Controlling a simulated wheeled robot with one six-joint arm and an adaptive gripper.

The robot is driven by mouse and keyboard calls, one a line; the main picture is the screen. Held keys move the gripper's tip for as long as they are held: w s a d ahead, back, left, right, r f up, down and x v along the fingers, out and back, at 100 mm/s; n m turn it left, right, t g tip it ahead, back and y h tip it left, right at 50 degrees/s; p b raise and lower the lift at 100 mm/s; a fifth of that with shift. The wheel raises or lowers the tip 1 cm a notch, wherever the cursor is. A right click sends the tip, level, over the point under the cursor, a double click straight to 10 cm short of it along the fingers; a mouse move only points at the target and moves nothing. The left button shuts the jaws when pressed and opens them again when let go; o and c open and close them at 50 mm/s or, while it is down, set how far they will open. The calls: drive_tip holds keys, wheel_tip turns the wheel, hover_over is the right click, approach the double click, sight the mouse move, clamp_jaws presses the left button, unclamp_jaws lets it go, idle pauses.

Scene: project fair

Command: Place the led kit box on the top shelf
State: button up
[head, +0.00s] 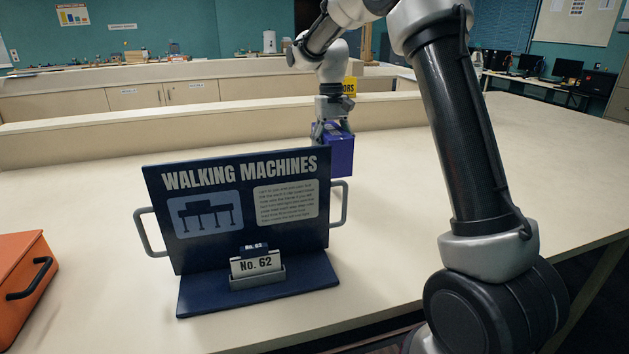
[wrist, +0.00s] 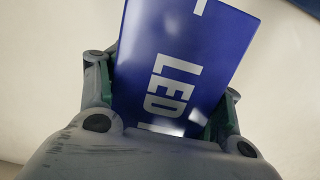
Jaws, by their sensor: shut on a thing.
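The led kit box (head: 340,152) is blue and hangs below my gripper (head: 332,126) in the head view, behind the right end of the display board. The board hides part of its lower left. In the wrist view the box (wrist: 178,65) shows white letters reading "LED" and sits between the two fingers of my gripper (wrist: 165,110), which are shut on it. It is tilted in that view. A pale surface lies beyond it. I cannot tell whether the box touches the tabletop. A long low shelf-like ledge (head: 120,121) runs behind the table; I cannot tell if it is the top shelf.
A navy "Walking Machines" board (head: 240,240) with side handles stands in front of the box on the pale table (head: 420,160). An orange case (head: 22,275) is at the left. The table to the right is clear.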

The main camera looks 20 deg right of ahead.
wheel_tip(320, 180, down, 8)
idle(0.4)
drive_tip(key=shift+f, duration=0.15)
drive_tip(key=o, duration=1.3)
drive_tip(key=shift+c, duration=0.2)
